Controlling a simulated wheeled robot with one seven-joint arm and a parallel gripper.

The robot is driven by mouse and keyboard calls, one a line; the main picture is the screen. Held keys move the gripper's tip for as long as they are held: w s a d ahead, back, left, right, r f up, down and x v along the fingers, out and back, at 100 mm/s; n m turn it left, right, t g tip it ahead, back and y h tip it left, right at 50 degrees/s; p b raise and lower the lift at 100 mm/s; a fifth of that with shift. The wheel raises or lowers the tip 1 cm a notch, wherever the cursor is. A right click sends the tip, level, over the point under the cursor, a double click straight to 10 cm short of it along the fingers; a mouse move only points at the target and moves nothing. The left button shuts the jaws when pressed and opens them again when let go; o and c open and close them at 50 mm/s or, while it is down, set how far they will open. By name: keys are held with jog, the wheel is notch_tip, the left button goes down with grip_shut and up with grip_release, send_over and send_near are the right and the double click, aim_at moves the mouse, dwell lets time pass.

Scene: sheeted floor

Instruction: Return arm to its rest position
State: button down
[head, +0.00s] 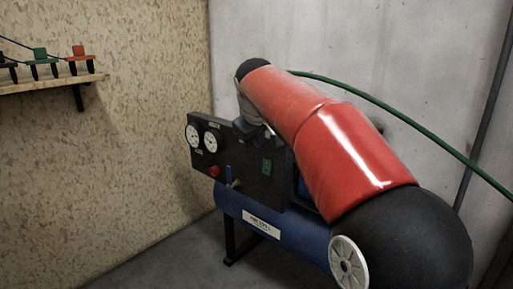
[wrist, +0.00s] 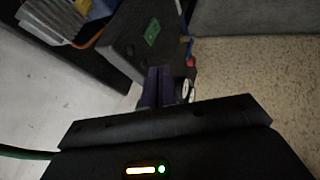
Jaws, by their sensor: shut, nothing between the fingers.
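My arm, red with black joints, reaches from the lower right across the head view toward the compressor. My gripper (wrist: 160,86) shows in the wrist view with its dark fingers together and nothing between them. In the head view the gripper is mostly hidden behind the arm's far end, close to the compressor's dark panel (head: 240,190). In the wrist view the fingers overlap the panel (wrist: 125,40) in the picture; I cannot tell if they touch it.
The panel carries two gauges (head: 193,136), a red knob (head: 214,171), a blue-handled valve (head: 229,174) and a green switch (head: 267,166). The blue tank (head: 232,206) stands below. A green hose (head: 430,138) crosses the right wall. A wooden shelf (head: 45,84) holds clamp-like tools at left.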

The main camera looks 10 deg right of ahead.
jog(key=shift+s+r, duration=0.25)
jog(key=shift+r, duration=0.2)
jog(key=shift+s, duration=0.1)
jog(key=s+f+m, duration=0.2)
jog(key=s+f, duration=0.4)
jog(key=s, duration=0.4)
jog(key=s+f+m+g+y, duration=0.1)
jog(key=s+f+m, duration=0.1)
jog(key=s+f, duration=0.5)
jog(key=s+f+m+g+y, duration=0.1)
jog(key=s+f, duration=0.6)
jog(key=s, duration=0.8)
jog(key=shift+a+m, duration=0.2)
jog(key=shift+m, duration=0.2)
jog(key=shift+w, duration=0.1)
